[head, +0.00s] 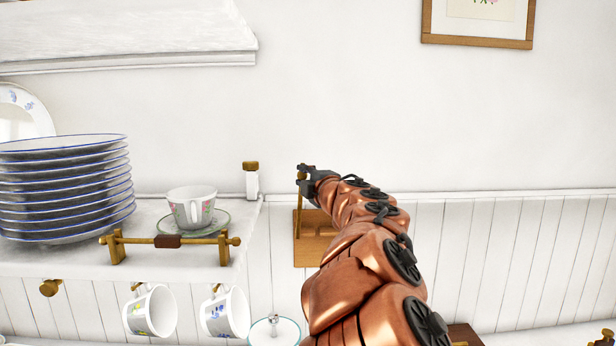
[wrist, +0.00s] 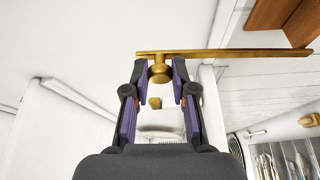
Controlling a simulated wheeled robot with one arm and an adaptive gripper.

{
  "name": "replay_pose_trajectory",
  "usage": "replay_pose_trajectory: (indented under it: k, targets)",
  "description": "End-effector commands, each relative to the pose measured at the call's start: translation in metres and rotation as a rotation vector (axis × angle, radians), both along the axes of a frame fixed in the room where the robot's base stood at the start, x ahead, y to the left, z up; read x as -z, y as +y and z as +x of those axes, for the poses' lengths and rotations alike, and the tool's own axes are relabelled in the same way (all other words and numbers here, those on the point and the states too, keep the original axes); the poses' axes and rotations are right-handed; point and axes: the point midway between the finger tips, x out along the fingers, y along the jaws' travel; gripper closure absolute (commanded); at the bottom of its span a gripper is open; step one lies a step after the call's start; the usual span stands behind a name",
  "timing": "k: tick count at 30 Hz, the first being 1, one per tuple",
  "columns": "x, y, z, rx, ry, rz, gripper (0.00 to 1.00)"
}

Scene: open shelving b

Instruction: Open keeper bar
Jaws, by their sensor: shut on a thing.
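My gripper (head: 304,173) is out past the right end of the shelf, near the wall. In the wrist view my gripper (wrist: 160,70) has its two fingers on either side of a brass knob (wrist: 160,74) and is shut on it. The knob sits under a thin brass bar (wrist: 230,53), which runs right towards a wooden piece (wrist: 283,22). In the head view the bar (head: 298,218) hangs down from my gripper in front of a wooden panel (head: 312,252). My arm hides part of the panel. Which bar is the keeper bar is not marked.
A second brass bar with a brown grip (head: 167,241) crosses the shelf front. Behind it stand stacked blue-rimmed plates (head: 65,190) and a cup on a saucer (head: 191,207). A white post (head: 251,184) stands at the shelf's right end. Mugs (head: 150,310) hang below.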

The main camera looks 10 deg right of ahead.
Motion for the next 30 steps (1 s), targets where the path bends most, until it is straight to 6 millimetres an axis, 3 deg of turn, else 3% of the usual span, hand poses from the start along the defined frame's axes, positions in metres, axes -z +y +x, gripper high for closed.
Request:
replay_pose_trajectory:
  k: [6,7,14,24,30]
  targets:
    - [0.000,-0.001,0.000,0.002,0.000,0.002,1.00]
    - [0.000,-0.001,0.000,0.002,0.000,0.002,0.73]
    - [0.000,-0.001,0.000,0.001,0.000,0.002,0.49]
    - [0.000,-0.001,-0.001,0.001,0.001,0.002,0.49]
    - [-0.001,-0.004,-0.015,0.000,-0.002,0.001,0.49]
